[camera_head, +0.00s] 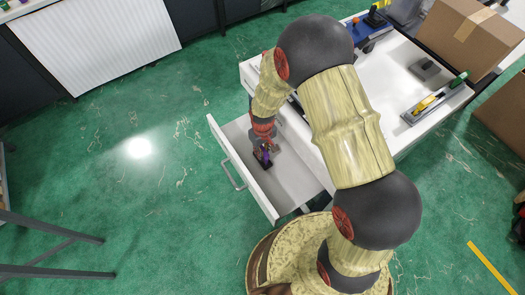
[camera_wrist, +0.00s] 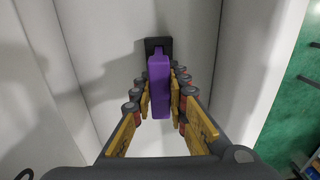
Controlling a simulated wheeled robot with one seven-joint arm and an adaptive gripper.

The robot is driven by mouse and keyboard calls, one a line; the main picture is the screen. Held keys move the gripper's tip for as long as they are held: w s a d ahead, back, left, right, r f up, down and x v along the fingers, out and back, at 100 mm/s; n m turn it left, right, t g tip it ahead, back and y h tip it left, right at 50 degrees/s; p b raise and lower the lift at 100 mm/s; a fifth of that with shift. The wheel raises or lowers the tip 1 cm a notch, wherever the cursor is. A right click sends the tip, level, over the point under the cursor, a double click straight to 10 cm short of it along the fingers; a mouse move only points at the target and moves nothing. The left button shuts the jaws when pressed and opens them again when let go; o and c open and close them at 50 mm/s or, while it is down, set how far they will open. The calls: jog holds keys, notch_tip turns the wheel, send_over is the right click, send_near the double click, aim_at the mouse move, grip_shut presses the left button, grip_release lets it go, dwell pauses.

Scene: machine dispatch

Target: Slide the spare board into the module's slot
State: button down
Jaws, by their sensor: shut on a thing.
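A purple, board-like piece (camera_wrist: 159,88), which I take for the spare board, stands between the fingers of my gripper (camera_wrist: 161,100). The gripper is shut on it, with a finger on each side. A black block or holder (camera_wrist: 153,45) shows at the far end of the purple piece; I cannot tell whether they are joined. In the head view my gripper (camera_head: 263,141) points down into the open drawer (camera_head: 240,172), and the purple piece (camera_head: 265,152) shows small at its tip. I cannot make out the module's slot for certain.
The white worktop (camera_head: 388,84) carries a blue device (camera_head: 368,30), a grey box (camera_head: 425,69) and a long grey tool with yellow and green parts (camera_head: 437,98). A cardboard box (camera_head: 474,32) is at the back right. Drawer walls stand close around my gripper.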

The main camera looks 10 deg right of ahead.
aim_at(263, 150)
jog(key=shift+f+b, duration=0.5)
jog(key=shift+f, duration=0.45)
jog(key=c, duration=1.8)
grip_release()
jog(key=shift+o, duration=0.7)
notch_tip(263, 150, up, 12)
